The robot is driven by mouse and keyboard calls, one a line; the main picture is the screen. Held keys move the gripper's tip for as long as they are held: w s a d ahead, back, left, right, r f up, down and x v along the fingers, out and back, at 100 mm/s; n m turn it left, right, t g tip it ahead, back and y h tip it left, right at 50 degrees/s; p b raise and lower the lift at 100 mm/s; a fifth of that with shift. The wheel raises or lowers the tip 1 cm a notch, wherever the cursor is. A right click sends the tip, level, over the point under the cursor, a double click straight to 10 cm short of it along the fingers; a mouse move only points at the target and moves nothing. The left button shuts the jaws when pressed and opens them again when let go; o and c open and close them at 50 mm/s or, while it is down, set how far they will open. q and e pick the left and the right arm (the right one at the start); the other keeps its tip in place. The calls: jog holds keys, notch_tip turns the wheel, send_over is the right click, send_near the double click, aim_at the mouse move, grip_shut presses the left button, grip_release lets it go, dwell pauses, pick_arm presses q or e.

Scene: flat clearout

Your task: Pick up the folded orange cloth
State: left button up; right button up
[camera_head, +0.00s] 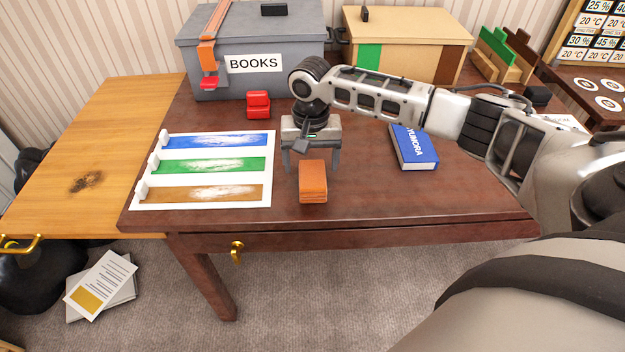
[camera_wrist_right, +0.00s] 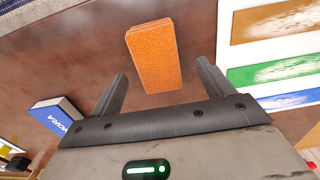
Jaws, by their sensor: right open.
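The folded orange cloth (camera_head: 313,184) lies on the dark wooden table near its front edge, just right of the white colour-swatch sheet. In the right wrist view the cloth (camera_wrist_right: 153,56) appears as an orange block beyond the fingertips, roughly between their lines. My right gripper (camera_head: 311,168) is open and empty, pointing down just behind the cloth in the head view. Its two fingers also show spread apart in the right wrist view (camera_wrist_right: 162,84). My left gripper is not in view.
A sheet with blue, green and brown swatches (camera_head: 204,205) lies left of the cloth. A blue book (camera_head: 414,147) lies to the right. A red object (camera_head: 258,105), a grey BOOKS box (camera_head: 255,84) and a tan box (camera_head: 408,58) stand behind. The front right tabletop is clear.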

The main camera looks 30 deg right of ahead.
aim_at(312, 174)
jog(key=f, duration=0.4)
jog(key=shift+s+f, duration=0.15)
jog(key=shift+s, duration=0.1)
jog(key=c, duration=1.1)
jog(key=shift+r, duration=0.35)
notch_tip(312, 174, up, 2)
jog(key=shift+w+r, duration=0.1)
jog(key=s+r, duration=0.2)
jog(key=s+r+p, duration=0.1)
jog(key=s+r, duration=0.1)
jog(key=r, duration=0.1)
jog(key=shift+s+d+r, duration=0.1)
jog(key=shift+s+r, duration=0.05)
jog(key=s+r, duration=0.1)
jog(key=s, duration=0.2)
jog(key=s+r, duration=0.2)
jog(key=s, duration=0.1)
jog(key=s+r, duration=0.2)
jog(key=s, duration=0.2)
